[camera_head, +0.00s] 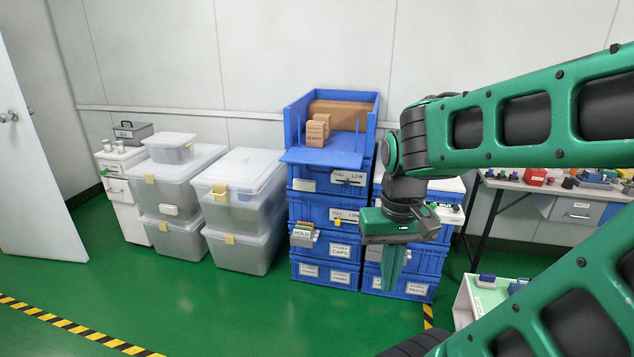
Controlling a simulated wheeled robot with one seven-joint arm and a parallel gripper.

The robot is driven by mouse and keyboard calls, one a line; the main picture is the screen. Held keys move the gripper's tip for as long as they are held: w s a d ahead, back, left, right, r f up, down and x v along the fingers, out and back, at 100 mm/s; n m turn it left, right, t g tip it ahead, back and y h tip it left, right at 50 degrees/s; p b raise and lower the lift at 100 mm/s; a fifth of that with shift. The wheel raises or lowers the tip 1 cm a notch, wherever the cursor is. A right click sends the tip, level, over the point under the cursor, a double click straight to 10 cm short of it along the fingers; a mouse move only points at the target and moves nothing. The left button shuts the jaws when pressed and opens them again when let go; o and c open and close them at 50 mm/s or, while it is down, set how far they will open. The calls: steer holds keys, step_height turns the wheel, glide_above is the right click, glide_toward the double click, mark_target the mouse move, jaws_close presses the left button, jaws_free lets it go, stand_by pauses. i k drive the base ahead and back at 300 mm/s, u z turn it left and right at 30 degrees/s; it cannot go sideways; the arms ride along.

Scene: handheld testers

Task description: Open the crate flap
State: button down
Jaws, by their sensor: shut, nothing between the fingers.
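A stack of blue crates stands against the back wall. The top crate (293,119) has its front flap (325,157) folded down and outward, so its front is open. Cardboard boxes (318,130) show inside it. My gripper (392,285) hangs pointing down at the end of my green arm, to the right of and below the flap, apart from it. Its fingers are together with nothing between them. It is in front of the second, lower blue stack (418,288) and hides part of it.
Clear lidded bins (240,205) stand left of the crates, beside a white drawer cabinet (122,190). A workbench (540,185) with small items is at the right. A pale green open box (484,297) sits low at the right. The green floor in front is clear.

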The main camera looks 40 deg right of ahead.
mark_target(332, 158)
steer(key=z, duration=0.05)
steer(key=i, duration=1)
steer(key=u, duration=0.05)
